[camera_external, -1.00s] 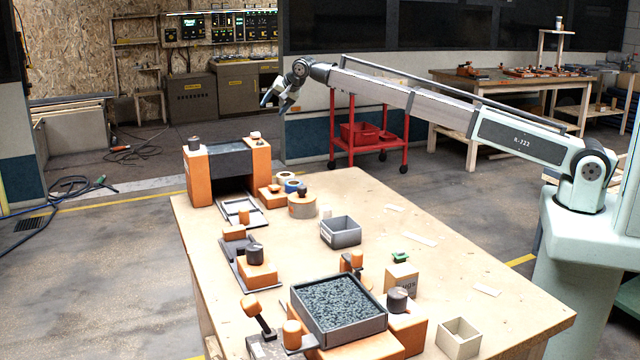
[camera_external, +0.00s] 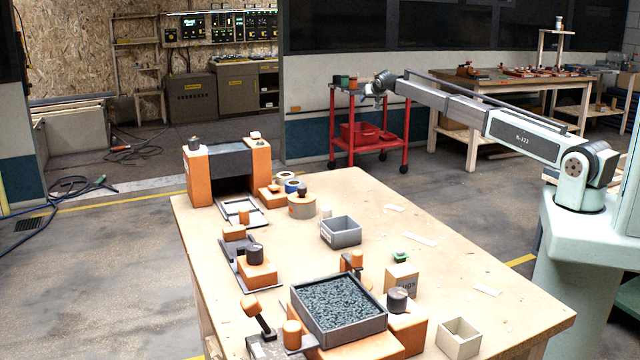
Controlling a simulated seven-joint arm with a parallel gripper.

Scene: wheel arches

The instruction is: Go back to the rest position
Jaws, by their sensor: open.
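My gripper (camera_external: 376,96) is in the air above the far right side of the wooden workbench (camera_external: 460,290), in front of the red cart in the picture. It is small in this view, and its fingers are partly hard to make out against the cart. It is open, and I see nothing held in it. My arm reaches in from the right, well above everything on the bench, and touches nothing there.
A red cart (camera_external: 368,140) stands behind. The bench's right side is mostly clear.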

